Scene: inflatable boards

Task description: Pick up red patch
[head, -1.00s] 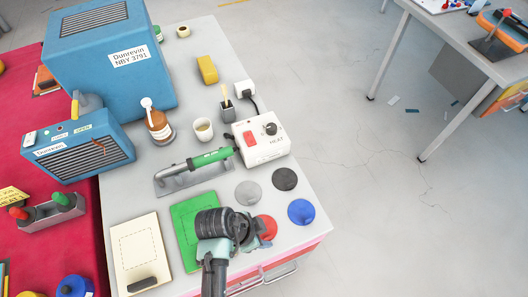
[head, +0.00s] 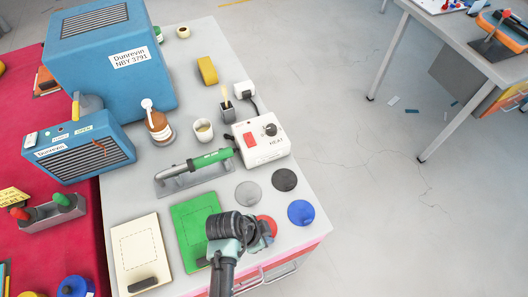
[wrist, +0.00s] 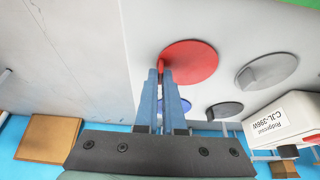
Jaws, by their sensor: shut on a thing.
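The red patch (wrist: 195,62) is a flat round disc with a small raised red tab. In the wrist view my gripper (wrist: 161,73) is shut on that tab, at the disc's edge nearest the fingers. In the head view only part of the red patch (head: 268,223) shows, beside my dark wrist, which hides the fingers. I cannot tell whether the patch is touching the table or slightly off it.
The grey patch (head: 248,193), black patch (head: 284,180) and blue patch (head: 301,212) lie close by. A green board (head: 190,222) and a cream board (head: 139,253) lie to the left. The heat control box (head: 262,139) and hot-air tool (head: 206,160) are behind.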

